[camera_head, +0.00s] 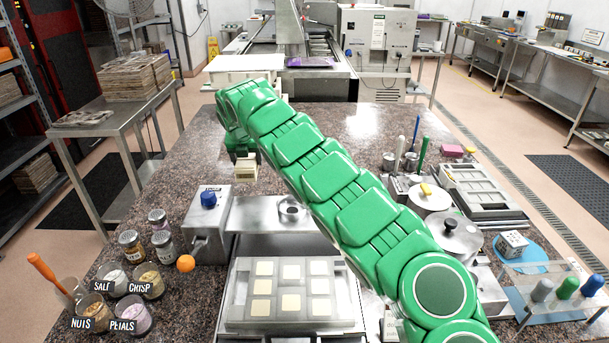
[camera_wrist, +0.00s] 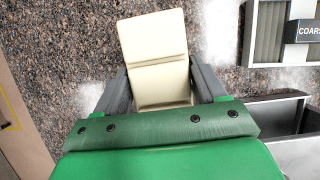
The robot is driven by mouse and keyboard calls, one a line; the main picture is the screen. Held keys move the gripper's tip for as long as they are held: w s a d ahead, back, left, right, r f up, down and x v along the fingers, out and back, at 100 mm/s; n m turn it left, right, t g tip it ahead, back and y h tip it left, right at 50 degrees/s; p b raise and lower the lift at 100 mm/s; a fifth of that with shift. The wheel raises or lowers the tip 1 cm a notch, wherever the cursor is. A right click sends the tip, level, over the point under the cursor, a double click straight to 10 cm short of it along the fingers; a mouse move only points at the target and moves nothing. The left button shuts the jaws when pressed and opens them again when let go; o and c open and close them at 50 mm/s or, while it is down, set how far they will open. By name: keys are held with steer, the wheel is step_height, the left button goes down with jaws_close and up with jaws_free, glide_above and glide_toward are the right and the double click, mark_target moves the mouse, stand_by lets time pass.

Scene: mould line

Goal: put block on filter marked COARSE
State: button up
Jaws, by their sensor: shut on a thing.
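My gripper (camera_head: 243,155) is at the far end of the green arm, above the granite worktop left of the picture's middle. In the wrist view its two grey fingers (camera_wrist: 160,88) are shut on a cream block (camera_wrist: 153,45), one on each side. The block also shows in the head view (camera_head: 246,172), hanging below the gripper. The filter marked COARSE (camera_wrist: 266,32) is at the top right of the wrist view, apart from the block and cut off by the frame. I cannot make it out in the head view, where my arm hides part of the worktop.
A grey box with a blue knob (camera_head: 208,205) stands near the gripper. Labelled jars (camera_head: 97,310) stand at the front left. A mould tray (camera_head: 290,326) with several cream squares is at the front. Granite left of the gripper is bare.

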steer(key=d+r+m, duration=0.2)
steer(key=d+r, duration=0.1)
steer(key=d, duration=0.7)
steer(key=s+d+r+m+h, duration=0.1)
steer(key=s+d+r, duration=0.2)
steer(key=s+d, duration=0.35)
steer(key=s+d+r+m+h, duration=0.15)
steer(key=s+d, duration=0.25)
steer(key=d, duration=0.6)
steer(key=shift+y, duration=0.35)
steer(key=w+f, duration=0.2)
steer(key=w, duration=0.2)
steer(key=w+f, duration=0.3)
steer(key=w, duration=0.1)
steer(key=w+a+f, duration=0.1)
steer(key=w+f, duration=0.1)
steer(key=w, duration=0.2)
steer(key=shift+w+f, duration=0.15)
steer(key=shift+f, duration=0.1)
steer(key=shift+w+a+f, duration=0.1)
steer(key=shift+w+f, duration=0.4)
steer(key=shift+f, duration=0.1)
steer(key=shift+f, duration=0.1)
steer(key=shift+w+f, duration=0.15)
steer(key=shift+f, duration=1.5)
